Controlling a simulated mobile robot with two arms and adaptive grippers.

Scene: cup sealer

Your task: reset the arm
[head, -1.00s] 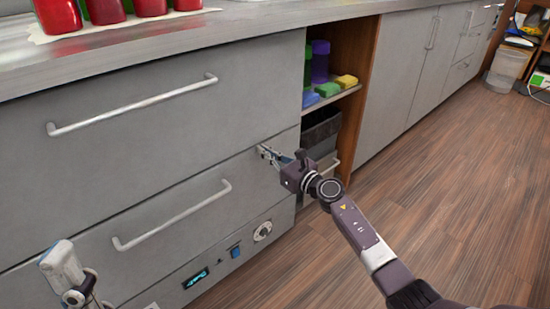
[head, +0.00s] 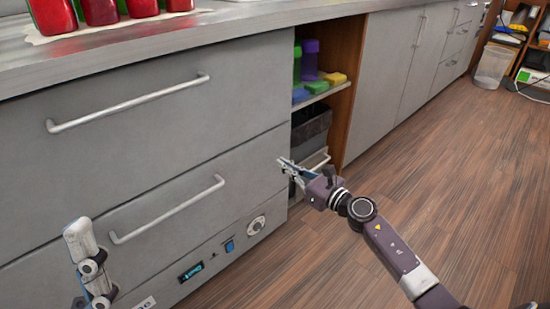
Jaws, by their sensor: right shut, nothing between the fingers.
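My right gripper (head: 284,164) is shut and empty. It is in front of the right edge of the grey drawer front (head: 170,205), near the open shelf bay, and its arm comes in from the lower right. Whether its tips touch the cabinet I cannot tell. Part of my left arm shows at the lower left in front of the drawers; its fingers are not visible.
Two drawers have long bar handles, an upper one (head: 130,103) and a lower one (head: 168,209). A control panel with a dial (head: 256,225) sits below. The shelf (head: 345,88) holds sponges and bottles above a dark bin (head: 309,130). Red cups (head: 100,10) stand on the counter. The wooden floor (head: 470,170) at right is clear.

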